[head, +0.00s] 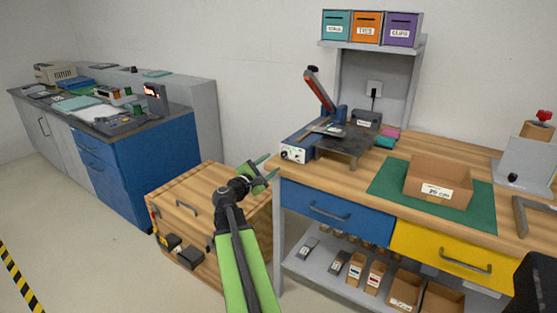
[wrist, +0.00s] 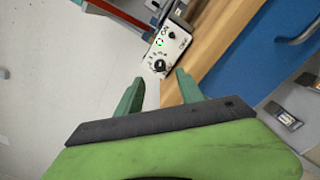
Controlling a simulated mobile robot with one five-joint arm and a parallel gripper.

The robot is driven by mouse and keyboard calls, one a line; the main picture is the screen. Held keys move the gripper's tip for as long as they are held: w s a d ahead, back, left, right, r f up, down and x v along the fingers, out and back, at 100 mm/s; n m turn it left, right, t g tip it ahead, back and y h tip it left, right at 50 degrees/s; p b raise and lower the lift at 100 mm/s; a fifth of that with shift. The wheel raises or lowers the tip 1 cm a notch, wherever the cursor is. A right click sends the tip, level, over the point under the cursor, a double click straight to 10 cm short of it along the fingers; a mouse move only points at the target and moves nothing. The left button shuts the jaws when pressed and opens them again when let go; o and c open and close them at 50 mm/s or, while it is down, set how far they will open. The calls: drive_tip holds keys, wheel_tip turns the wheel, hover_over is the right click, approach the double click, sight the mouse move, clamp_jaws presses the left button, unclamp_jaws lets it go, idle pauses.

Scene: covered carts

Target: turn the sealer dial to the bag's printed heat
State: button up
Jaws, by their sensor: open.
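The heat sealer (head: 300,143) is a blue unit with a raised red-handled lever at the left end of the workbench. Its white control panel (wrist: 171,45) faces me in the wrist view. The panel carries a dark round dial (wrist: 159,65) with marks around it, a second dark knob and a small green light. My gripper (head: 268,166) is open and empty, just left of and below the panel. In the wrist view its two green fingers (wrist: 157,79) point at the dial, with a gap before it. I cannot make out a bag's printed heat or the dial's setting.
The workbench (head: 407,150) has blue and yellow drawers and holds a cardboard box (head: 438,180) on a green mat (head: 386,184). A low wooden cabinet (head: 180,188) stands beneath my arm. A blue counter (head: 130,180) with devices is at the left. Open floor lies front left.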

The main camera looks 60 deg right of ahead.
drive_tip(key=a, duration=1)
